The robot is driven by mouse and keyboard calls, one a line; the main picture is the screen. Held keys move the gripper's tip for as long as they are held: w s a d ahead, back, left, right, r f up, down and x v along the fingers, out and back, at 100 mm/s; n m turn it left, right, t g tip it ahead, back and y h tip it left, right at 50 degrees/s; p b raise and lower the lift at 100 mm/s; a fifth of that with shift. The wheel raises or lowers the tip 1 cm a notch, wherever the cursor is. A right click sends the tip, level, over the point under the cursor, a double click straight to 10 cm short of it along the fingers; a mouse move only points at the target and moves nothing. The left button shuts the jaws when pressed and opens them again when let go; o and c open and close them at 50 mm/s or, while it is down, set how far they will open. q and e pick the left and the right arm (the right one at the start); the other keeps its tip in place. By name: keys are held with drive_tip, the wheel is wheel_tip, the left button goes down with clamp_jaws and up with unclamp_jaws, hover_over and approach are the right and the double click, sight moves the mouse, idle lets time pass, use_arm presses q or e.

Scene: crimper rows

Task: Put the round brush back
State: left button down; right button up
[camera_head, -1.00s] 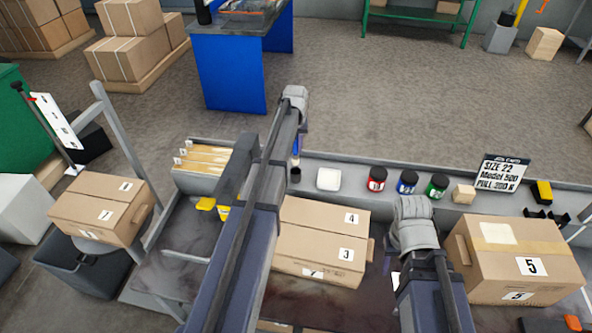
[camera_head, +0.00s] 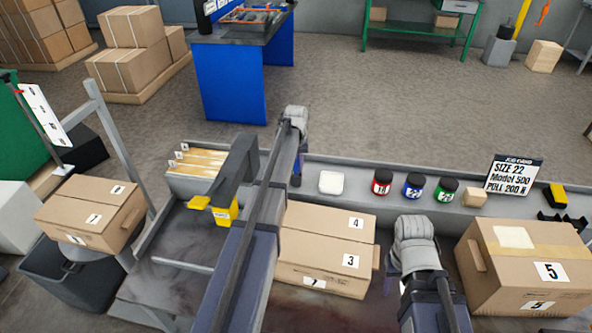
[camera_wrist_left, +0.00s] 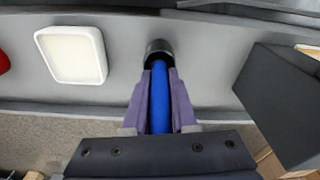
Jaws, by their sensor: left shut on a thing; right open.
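The round brush shows as a blue handle (camera_wrist_left: 160,98) in the left wrist view. My left gripper (camera_wrist_left: 158,95) is shut on it, with one purple finger on each side. The handle's far end meets a dark round cup (camera_wrist_left: 158,48) on the grey ledge; I cannot tell how deep it sits, and no bristles show. In the head view my left gripper (camera_head: 297,165) is low at the ledge, over the cup, and the brush is mostly hidden. My right arm hangs by the numbered cartons; its gripper is open, its fingers mostly hidden behind its wrist.
A white square dish (camera_head: 331,183) stands right of my left gripper on the ledge (camera_head: 350,172). Further right are red (camera_head: 382,182), blue (camera_head: 413,186) and green (camera_head: 446,189) jars and a sign (camera_head: 514,175).

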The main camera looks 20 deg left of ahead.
sight(296, 175)
use_arm(q)
drive_tip(key=shift+r, duration=0.1)
drive_tip(key=c, duration=0.7)
unclamp_jaws()
drive_tip(key=r+p, duration=0.4)
drive_tip(key=s+r+p, duration=0.1)
drive_tip(key=r+p, duration=0.7)
drive_tip(key=shift+s+d, duration=0.15)
drive_tip(key=shift+d, duration=0.15)
